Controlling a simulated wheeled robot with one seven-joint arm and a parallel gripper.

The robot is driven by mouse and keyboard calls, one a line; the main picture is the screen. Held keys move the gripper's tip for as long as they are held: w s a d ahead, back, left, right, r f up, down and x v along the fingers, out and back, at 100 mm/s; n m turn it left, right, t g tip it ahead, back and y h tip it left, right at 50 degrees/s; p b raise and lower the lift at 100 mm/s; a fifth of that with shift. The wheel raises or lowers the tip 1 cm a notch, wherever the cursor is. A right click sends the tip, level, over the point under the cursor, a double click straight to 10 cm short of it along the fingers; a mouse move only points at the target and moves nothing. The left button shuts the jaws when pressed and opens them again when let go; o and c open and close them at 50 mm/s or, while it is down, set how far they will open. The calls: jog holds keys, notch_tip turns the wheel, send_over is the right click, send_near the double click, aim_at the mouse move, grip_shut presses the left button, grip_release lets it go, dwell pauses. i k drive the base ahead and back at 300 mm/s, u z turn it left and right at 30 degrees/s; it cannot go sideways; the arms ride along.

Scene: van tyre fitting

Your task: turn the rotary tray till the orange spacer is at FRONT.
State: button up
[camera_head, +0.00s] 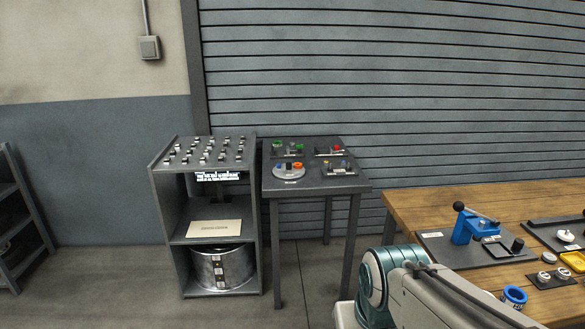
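The rotary tray (289,175) is a small light grey disc on the left front part of a dark grey table (312,186). The orange spacer (298,166) sits on the right side of the disc. A blue piece is at the disc's left, with a small dark part between them. A small pale label (290,182) lies at the near edge of the disc; its lettering is too small to read. My gripper is out of view; only part of my arm shows at the bottom right, well short of the tray.
A grey shelf unit (165,215) with several small knobs on top stands left of the table. Other small devices share the tabletop. A wooden bench (425,204) with a blue press (472,228) is at the right. Floor (100,290) is clear at the front left.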

aim_at(287, 171)
jog(key=u, duration=0.05)
jog(key=i, duration=2.8)
jog(key=z, duration=0.05)
